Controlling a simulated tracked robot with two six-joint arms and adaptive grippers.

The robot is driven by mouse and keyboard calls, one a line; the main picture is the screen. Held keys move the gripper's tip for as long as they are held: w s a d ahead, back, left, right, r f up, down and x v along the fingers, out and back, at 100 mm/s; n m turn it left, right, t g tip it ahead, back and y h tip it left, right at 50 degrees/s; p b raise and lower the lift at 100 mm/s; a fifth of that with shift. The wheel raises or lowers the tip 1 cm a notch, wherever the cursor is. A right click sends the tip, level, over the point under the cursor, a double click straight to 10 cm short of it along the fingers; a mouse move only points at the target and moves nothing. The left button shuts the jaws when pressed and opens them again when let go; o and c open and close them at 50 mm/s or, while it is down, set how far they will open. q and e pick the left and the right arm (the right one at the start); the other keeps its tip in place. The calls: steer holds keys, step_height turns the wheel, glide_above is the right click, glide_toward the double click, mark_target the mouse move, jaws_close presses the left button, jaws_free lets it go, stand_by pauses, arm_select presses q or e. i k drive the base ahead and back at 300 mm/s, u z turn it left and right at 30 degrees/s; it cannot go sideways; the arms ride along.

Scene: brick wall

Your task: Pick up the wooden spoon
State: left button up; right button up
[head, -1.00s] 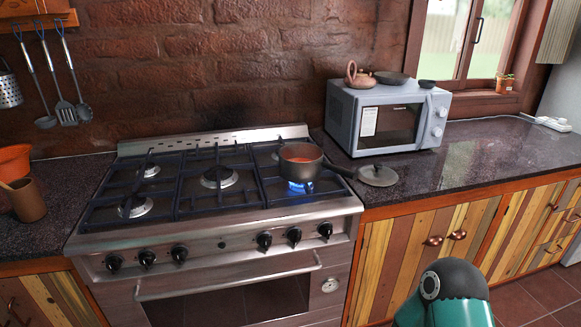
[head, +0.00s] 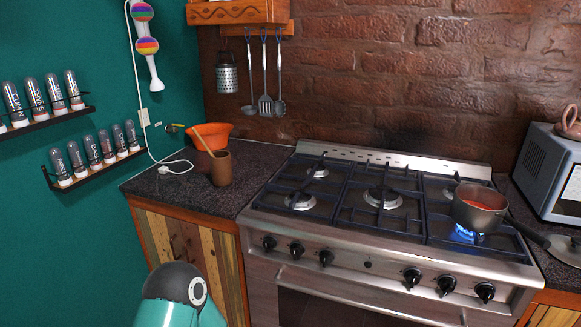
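The wooden spoon (head: 203,142) stands tilted to the left in a brown cup (head: 221,169) on the dark counter left of the stove. Only its upper, light wooden part shows; the lower part is hidden inside the cup. An orange bowl (head: 216,133) sits right behind the cup. Neither of my grippers is in view. Only a rounded dark and green joint of my arm shows at the bottom left.
The stove (head: 383,200) fills the middle right, with a pot (head: 479,210) over a lit blue flame. A white cable (head: 176,167) lies on the counter's left end. Spice racks (head: 95,165) hang on the green wall. A microwave (head: 555,170) stands at the right.

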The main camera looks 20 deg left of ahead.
mark_target(195, 132)
steer(key=u, duration=0.2)
steer(key=i, duration=1.35)
steer(key=u, duration=2.2)
steer(key=k, duration=0.9)
steer(key=u, duration=0.05)
